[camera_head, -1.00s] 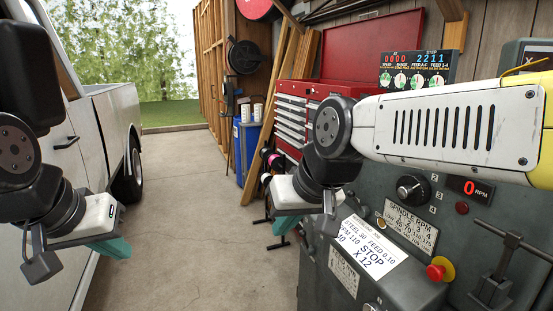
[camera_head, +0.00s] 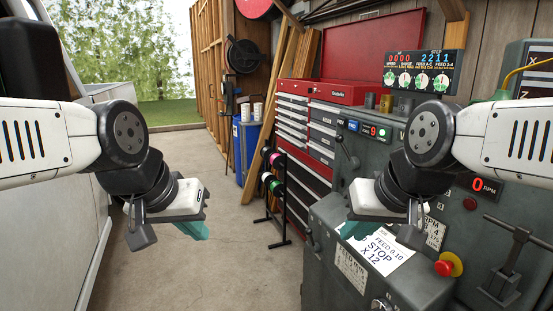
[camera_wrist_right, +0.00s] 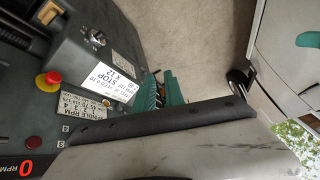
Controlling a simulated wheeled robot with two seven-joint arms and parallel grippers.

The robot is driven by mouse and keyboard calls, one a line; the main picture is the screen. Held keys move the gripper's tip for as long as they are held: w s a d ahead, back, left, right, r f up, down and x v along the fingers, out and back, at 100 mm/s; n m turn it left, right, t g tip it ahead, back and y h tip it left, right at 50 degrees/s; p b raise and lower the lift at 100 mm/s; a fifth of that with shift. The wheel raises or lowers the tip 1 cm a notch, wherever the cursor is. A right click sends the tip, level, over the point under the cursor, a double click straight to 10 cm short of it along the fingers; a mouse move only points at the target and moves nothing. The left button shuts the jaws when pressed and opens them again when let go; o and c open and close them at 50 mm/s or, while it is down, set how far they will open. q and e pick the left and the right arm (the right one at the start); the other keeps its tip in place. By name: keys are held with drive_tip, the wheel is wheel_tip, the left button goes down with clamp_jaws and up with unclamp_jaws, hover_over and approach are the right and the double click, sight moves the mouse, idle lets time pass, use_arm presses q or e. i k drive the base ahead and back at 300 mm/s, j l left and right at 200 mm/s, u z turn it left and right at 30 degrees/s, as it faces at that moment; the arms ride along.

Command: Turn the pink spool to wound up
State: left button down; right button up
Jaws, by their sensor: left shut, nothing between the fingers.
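The pink spool (camera_head: 276,160) is small and far off, on a black stand (camera_head: 268,217) on the floor before the red tool chest. Other spools with white and green parts sit on the same stand. How far the pink spool is wound is too small to tell. My left gripper (camera_head: 192,229), with teal fingers, is shut and empty over the floor, in front and to the left of the stand. My right gripper (camera_head: 350,229) is above the grey machine's front, partly hidden by its wrist. Its teal fingers show in the right wrist view (camera_wrist_right: 163,92); their gap is unclear.
The grey lathe (camera_head: 338,262) with a paper sheet (camera_head: 383,250) and a red stop button (camera_head: 444,268) fills the right. A white pickup (camera_head: 50,215) stands at the left. Concrete floor (camera_head: 215,270) is free between them. A blue bin (camera_head: 243,150) stands behind the stand.

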sight(275, 158)
drive_tip(key=i+j+u, duration=0.15)
drive_tip(key=i+u, duration=0.35)
drive_tip(key=i, duration=1.6)
drive_tip(key=i+j+z, duration=0.15)
drive_tip(key=i, duration=0.8)
drive_tip(key=i+j+z, duration=0.1)
drive_tip(key=i+z, duration=0.2)
drive_tip(key=i+j+z, duration=0.25)
drive_tip(key=i, duration=0.25)
drive_tip(key=i+j+z, duration=0.3)
drive_tip(key=i+l, duration=0.05)
